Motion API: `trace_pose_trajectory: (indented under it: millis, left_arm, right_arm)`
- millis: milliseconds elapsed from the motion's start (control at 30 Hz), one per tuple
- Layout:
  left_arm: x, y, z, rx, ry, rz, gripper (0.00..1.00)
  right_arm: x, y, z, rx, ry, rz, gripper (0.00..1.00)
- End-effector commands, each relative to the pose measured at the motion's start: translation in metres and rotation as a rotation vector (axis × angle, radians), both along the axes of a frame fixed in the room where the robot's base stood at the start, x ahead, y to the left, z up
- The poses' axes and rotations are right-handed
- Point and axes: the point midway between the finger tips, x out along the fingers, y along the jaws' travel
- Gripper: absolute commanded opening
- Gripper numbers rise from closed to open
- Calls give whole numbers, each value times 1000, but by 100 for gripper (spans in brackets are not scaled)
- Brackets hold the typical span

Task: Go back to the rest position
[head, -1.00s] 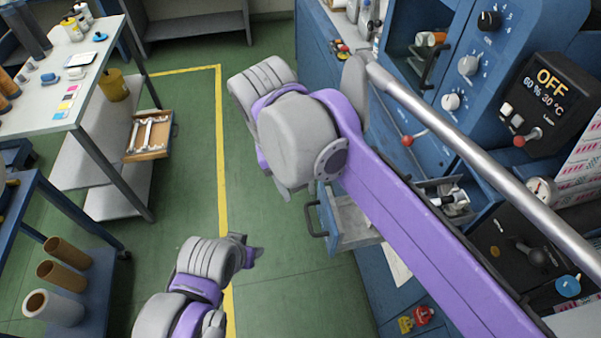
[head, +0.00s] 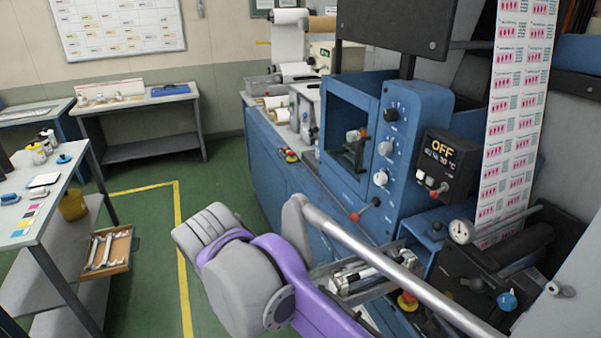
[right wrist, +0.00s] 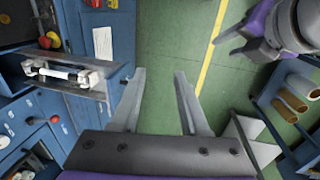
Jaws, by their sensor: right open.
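My right gripper (right wrist: 160,76) is open and empty in the right wrist view, its two fingers apart above the green floor. In the head view my right arm's grey and purple links show at the bottom middle, and its gripper is hidden. My left gripper (right wrist: 227,36) shows at the upper right of the right wrist view, over the floor near the yellow line; its jaw opening cannot be made out. It is outside the head view.
The blue rewinder (head: 405,135) stands at the right, with an OFF display (head: 447,160). A metal tray holding a roller (right wrist: 65,73) juts out beside my right gripper. A cart with cardboard tubes (right wrist: 290,103) is at the right. Green floor (right wrist: 160,40) lies between.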

Motion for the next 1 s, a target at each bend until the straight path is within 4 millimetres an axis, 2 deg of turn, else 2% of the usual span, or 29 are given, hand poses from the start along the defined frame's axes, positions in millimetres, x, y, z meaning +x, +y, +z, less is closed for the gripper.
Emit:
trace_pose_trajectory:
  millis: [33,100,333,467,600,700,800,1000]
  left_arm:
    - [0,0,0,0,0,0,50]
    - [0,0,0,0,0,0,50]
    - [0,0,0,0,0,0,50]
    - [0,0,0,0,0,0,50]
    - [-1,0,-1,0,0,0,50]
    - [-1,0,-1,0,0,0,50]
    - [0,0,-1,0,0,0,50]
    - [0,0,0,0,0,0,50]
  right_arm:
    - [0,-1,-1,1,0,-2,45]
    - [3,-31,-14,36,-17,-38,45]
    - [-1,-107,-58,143,-97,-131,45]
    - [-17,-160,-93,202,-181,-204,45]
    - [-42,-211,-135,249,-300,-287,45]
    - [-57,-235,-157,262,-370,-328,45]
    - [-66,-247,-170,268,-415,-352,45]
    - [-71,-253,-176,269,-438,-361,45]
